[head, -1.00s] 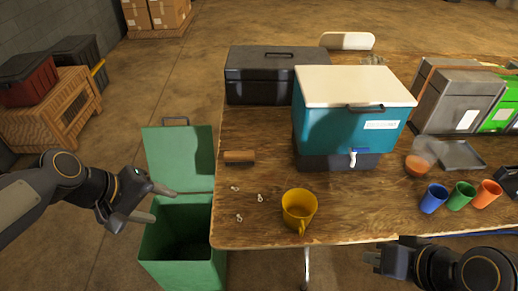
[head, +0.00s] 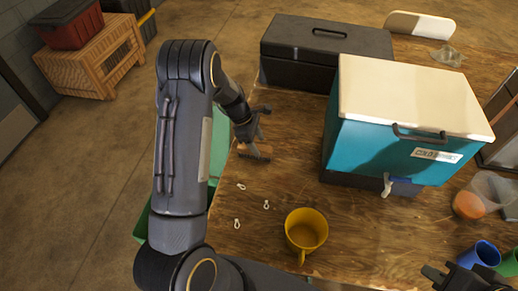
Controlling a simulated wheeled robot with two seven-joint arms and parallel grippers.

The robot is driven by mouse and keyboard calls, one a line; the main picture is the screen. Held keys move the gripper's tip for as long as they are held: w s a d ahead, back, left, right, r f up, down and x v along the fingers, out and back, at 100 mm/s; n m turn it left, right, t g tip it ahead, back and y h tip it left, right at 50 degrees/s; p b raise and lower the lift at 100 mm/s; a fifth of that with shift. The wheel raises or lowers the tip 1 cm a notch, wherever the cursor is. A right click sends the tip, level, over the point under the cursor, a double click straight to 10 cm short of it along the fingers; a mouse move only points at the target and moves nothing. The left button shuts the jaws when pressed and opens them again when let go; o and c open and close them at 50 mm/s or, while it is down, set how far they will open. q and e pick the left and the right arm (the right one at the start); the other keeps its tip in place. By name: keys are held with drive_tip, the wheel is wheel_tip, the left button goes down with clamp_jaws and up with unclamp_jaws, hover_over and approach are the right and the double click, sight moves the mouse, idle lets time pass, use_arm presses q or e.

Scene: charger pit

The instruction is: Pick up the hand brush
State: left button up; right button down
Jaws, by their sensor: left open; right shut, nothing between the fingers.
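The hand brush (head: 258,152) lies on the wooden table near its left edge, below the black toolbox; only its brown part shows, and my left gripper partly covers it. My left gripper (head: 260,127) is open above and against the brush in the picture; I cannot tell whether the fingers touch it. My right gripper (head: 435,276) is shut and empty at the bottom right, near the table's front edge.
A yellow mug (head: 306,231) and small white pieces (head: 266,204) lie in front of the brush. The teal cooler (head: 390,135) stands to the right, the black toolbox (head: 325,48) behind. A green bin (head: 142,222) stands left of the table, mostly hidden by my arm.

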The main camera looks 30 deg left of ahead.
sight(263, 148)
use_arm(q)
drive_tip(key=x, duration=0.2)
drive_tip(key=p+x, duration=0.1)
drive_tip(key=x, duration=0.1)
drive_tip(key=shift+d+f, duration=0.2)
drive_tip(key=shift+d, duration=0.35)
drive_tip(key=shift+w+f, duration=0.15)
drive_tip(key=shift+f, duration=0.1)
drive_tip(key=shift+c, duration=0.3)
drive_tip(key=c, duration=1)
drive_tip(key=shift+c, duration=0.2)
drive_tip(key=shift+r, duration=0.15)
